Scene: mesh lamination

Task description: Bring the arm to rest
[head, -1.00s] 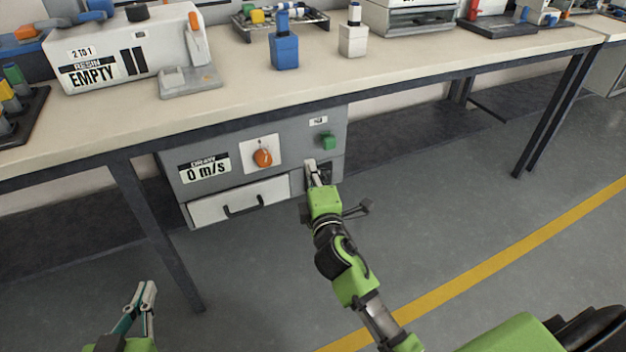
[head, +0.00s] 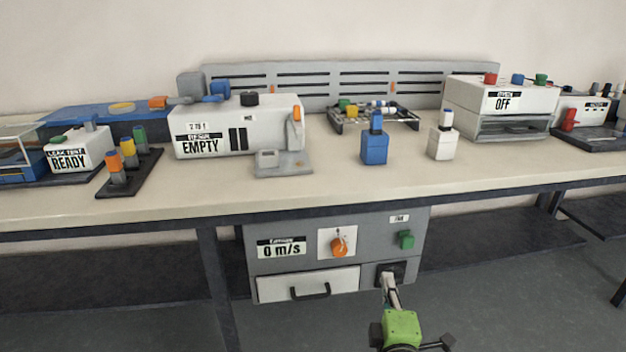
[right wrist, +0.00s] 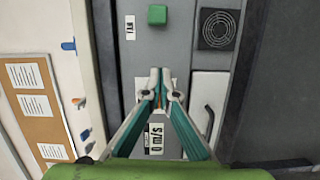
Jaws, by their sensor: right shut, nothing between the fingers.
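My right arm reaches up from the bottom of the head view. Its gripper (head: 388,277) shows in front of the lower right part of the grey under-bench unit (head: 372,222), near a dark square vent. In the right wrist view the fingers (right wrist: 160,75) are together with nothing between them, and they cover part of the unit's front. Whether they touch the unit I cannot tell. My left gripper is outside the head view.
The unit carries an orange knob (head: 339,247), a green button (head: 406,239), a "0 m/s" label and a white drawer (head: 290,285). The bench (head: 330,185) above holds a resin machine (head: 215,125), a blue bottle (head: 374,146) and a white bottle (head: 442,140). Floor lies in front.

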